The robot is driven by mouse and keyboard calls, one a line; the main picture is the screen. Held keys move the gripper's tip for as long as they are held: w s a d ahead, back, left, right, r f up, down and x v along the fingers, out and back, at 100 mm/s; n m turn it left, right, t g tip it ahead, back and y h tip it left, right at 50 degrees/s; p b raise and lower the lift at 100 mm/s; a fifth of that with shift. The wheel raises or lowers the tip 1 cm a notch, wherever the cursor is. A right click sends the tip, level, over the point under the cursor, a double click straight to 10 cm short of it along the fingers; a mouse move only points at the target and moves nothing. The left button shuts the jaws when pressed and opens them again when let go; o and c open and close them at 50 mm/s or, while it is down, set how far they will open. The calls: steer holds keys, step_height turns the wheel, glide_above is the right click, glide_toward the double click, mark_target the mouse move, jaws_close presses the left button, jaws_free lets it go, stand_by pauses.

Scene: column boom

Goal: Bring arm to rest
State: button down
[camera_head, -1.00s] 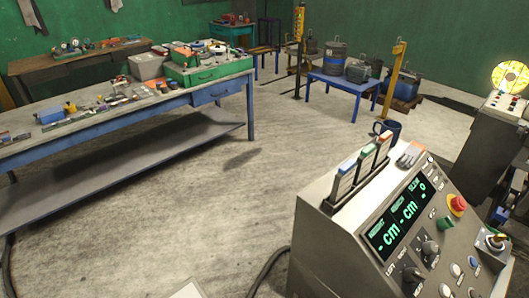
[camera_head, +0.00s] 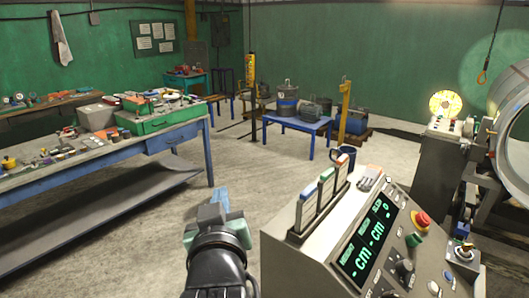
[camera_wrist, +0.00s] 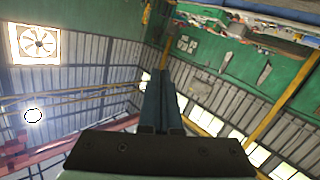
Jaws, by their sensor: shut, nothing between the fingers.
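My gripper (camera_head: 220,198) shows at the lower middle of the head view, on the end of my dark arm. Its blue fingers point up and away from me, over the open floor left of the control console (camera_head: 305,240). The wrist view shows the fingers (camera_wrist: 160,100) side by side, closed together with nothing between them. That view looks at the roof, a lit fan opening (camera_wrist: 38,43) and the green wall, tilted. The gripper appears clear of the console and the workbench (camera_head: 180,132).
The console carries levers, a green display, a red button (camera_head: 422,220) and knobs. The workbench at left holds tools and a green case (camera_head: 165,122). A blue table (camera_head: 315,125) with canisters stands farther back. A large metal cylinder (camera_head: 515,130) is at right. Floor between is clear.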

steer(key=s+d+r+m+t+b, duration=0.1)
steer(key=s+d+r+t, duration=0.1)
steer(key=s+r, duration=0.3)
steer(key=s+d+r+m+t+h+b, duration=0.1)
steer(key=s+d+r+t, duration=0.2)
steer(key=r, duration=0.9)
steer(key=s+d+r+m+t+h+b, duration=0.1)
steer(key=s+d+r+m+t+b, duration=0.1)
steer(key=s+r+t, duration=0.4)
steer(key=s+r, duration=0.2)
steer(key=s, duration=0.1)
steer(key=shift+s+d+r, duration=0.2)
steer(key=shift+r, duration=0.1)
steer(key=shift+s, duration=0.1)
